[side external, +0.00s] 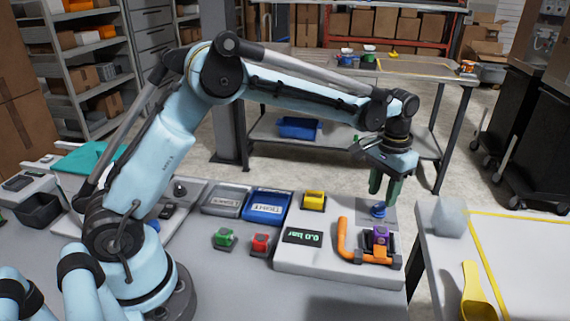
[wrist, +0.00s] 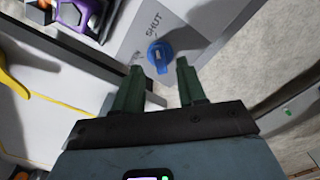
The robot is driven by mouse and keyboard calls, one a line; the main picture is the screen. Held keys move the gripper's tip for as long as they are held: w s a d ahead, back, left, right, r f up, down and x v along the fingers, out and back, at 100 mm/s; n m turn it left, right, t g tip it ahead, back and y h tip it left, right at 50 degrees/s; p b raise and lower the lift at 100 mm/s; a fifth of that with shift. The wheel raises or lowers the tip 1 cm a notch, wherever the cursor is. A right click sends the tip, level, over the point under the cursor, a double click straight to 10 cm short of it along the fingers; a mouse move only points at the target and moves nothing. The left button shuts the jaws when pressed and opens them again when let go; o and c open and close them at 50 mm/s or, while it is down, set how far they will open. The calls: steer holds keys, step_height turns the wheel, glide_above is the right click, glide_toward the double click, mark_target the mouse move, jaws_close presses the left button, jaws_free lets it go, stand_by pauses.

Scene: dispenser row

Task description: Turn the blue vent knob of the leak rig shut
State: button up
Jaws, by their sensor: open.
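The blue vent knob (side external: 378,210) stands on a grey plate at the back right of the white leak rig (side external: 325,262). In the wrist view the blue knob (wrist: 160,54) shows from above, with the word SHUT printed on the plate beside it. My gripper (side external: 382,190) is just above the knob, pointing down. In the wrist view my gripper's two green fingers (wrist: 160,72) are apart, with the knob between and slightly beyond their tips. Nothing is held. I cannot tell whether a finger touches the knob.
An orange pipe (side external: 345,242) and a purple valve (side external: 380,238) stand on the rig in front of the knob. A display (side external: 302,237) reads 0.0 bar. A yellow block (side external: 314,200) lies to the left. A separate table with a yellow scoop (side external: 477,292) is at the right.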

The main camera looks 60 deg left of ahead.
mark_target(379, 204)
step_height(379, 204, up, 10)
steer(key=shift+f, duration=0.2)
stand_by(0.3)
steer(key=s+a+r+t, duration=0.3)
steer(key=s+a, duration=0.1)
steer(key=s, duration=0.6)
steer(key=s+a+f+t, duration=0.2)
steer(key=s+f+t, duration=0.2)
steer(key=s, duration=0.6)
steer(key=shift+s+f, duration=0.4)
steer(key=shift+f, duration=0.75)
steer(key=shift+a, duration=0.1)
